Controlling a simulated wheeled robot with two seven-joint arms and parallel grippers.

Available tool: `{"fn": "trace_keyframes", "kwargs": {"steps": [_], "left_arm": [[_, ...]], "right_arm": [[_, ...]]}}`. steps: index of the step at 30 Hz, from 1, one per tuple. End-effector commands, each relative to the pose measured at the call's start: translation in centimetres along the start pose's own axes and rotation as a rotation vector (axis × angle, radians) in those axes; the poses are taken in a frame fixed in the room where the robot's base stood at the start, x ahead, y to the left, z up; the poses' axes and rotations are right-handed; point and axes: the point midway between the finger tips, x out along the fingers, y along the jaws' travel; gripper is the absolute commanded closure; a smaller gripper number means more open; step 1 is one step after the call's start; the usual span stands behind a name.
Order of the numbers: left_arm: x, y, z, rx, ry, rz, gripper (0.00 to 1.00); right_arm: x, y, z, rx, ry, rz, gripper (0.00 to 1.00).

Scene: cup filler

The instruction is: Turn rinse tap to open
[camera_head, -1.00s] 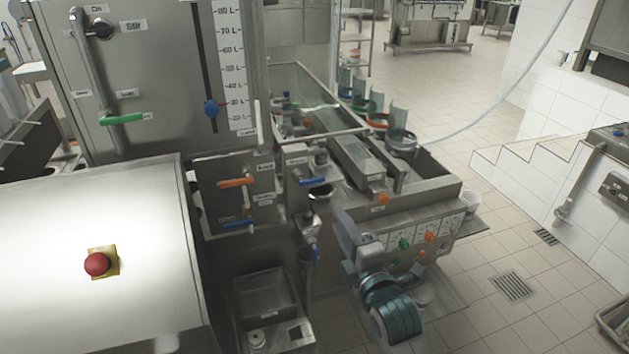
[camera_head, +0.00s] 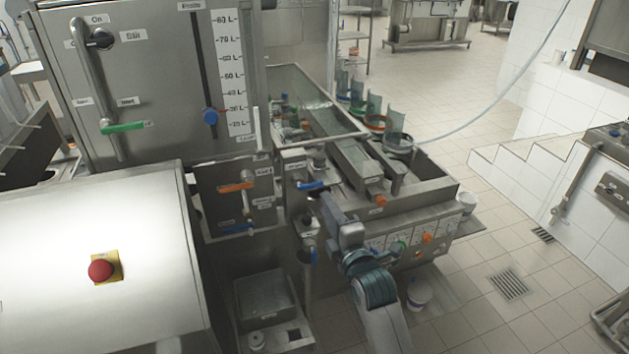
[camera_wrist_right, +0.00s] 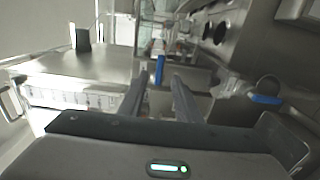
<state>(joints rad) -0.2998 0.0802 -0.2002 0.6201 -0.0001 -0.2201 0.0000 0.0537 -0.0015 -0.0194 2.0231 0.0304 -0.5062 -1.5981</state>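Several lever taps show in the head view, and their small labels are too blurred to tell which is the rinse tap. One blue-handled tap (camera_head: 311,185) lies on the machine just ahead of my right gripper (camera_head: 328,203). In the right wrist view, a blue handle (camera_wrist_right: 159,69) stands just beyond the gap between my right fingertips (camera_wrist_right: 157,80). My left gripper is out of view.
An orange handle (camera_head: 236,187) and a blue handle (camera_head: 237,228) are on the panel to the left. A steel housing with a red button (camera_head: 101,270) fills the lower left. A white tub (camera_head: 419,293) is below the machine.

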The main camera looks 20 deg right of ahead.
Motion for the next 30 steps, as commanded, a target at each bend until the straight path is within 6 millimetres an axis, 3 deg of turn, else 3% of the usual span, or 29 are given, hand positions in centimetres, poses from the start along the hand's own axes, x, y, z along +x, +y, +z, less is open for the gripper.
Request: {"fn": "trace_keyframes", "kwargs": {"steps": [15,21,30], "left_arm": [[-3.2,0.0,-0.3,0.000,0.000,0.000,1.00],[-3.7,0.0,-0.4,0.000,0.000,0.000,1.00],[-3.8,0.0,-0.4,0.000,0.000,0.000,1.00]], "right_arm": [[8.1,0.2,0.0,0.002,0.000,-0.001,0.70],[9.8,0.1,0.0,0.002,0.000,-0.001,0.70],[10.4,0.0,0.0,0.000,0.000,0.000,0.70]]}}
